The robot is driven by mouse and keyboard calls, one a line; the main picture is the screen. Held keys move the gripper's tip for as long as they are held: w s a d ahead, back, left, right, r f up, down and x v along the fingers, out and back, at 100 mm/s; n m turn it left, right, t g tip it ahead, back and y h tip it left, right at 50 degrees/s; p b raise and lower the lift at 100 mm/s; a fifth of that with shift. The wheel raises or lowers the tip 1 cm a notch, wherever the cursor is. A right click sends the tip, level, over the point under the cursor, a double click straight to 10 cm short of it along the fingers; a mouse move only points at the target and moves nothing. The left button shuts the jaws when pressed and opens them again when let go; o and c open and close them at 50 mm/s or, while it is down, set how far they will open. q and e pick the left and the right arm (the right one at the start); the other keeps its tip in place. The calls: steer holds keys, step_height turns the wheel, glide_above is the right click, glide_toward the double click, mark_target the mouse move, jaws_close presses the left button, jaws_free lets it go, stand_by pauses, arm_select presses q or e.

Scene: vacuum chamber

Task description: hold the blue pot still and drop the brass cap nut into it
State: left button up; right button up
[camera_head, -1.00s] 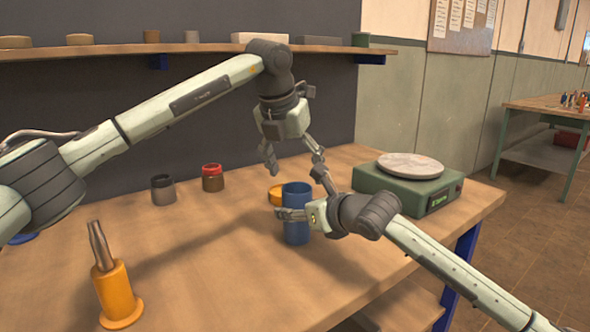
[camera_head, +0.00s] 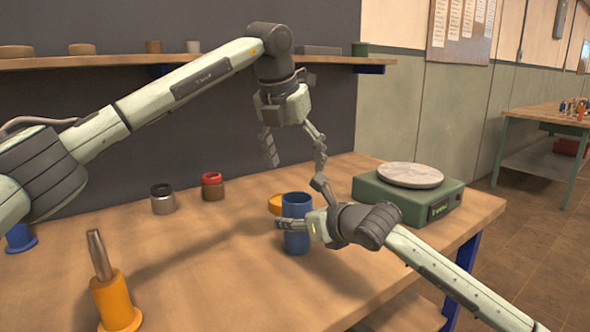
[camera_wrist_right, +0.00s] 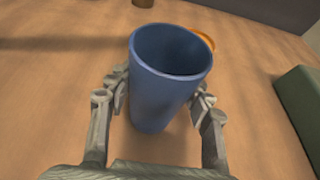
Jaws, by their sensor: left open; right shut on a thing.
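The blue pot (camera_head: 297,240) stands upright near the middle of the bench. My right gripper (camera_head: 298,216) is shut on its sides, with one finger on each side. In the right wrist view the pot (camera_wrist_right: 163,95) is between the fingers, with its open mouth facing up; I see only its inner wall, not its bottom. My left gripper (camera_head: 295,160) is open above and behind the pot, fingers pointing down, and no object shows between them. I do not see the brass cap nut in either view.
A yellow-orange round item (camera_head: 275,204) is right behind the pot. A green scale (camera_head: 390,199) with a round plate stands to the right. Two small jars, grey (camera_head: 163,200) and red-lidded (camera_head: 212,188), stand back left. An orange holder (camera_head: 115,300) is front left.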

steer(key=o, duration=1.3)
steer(key=shift+c, duration=0.2)
steer(key=shift+s, duration=0.1)
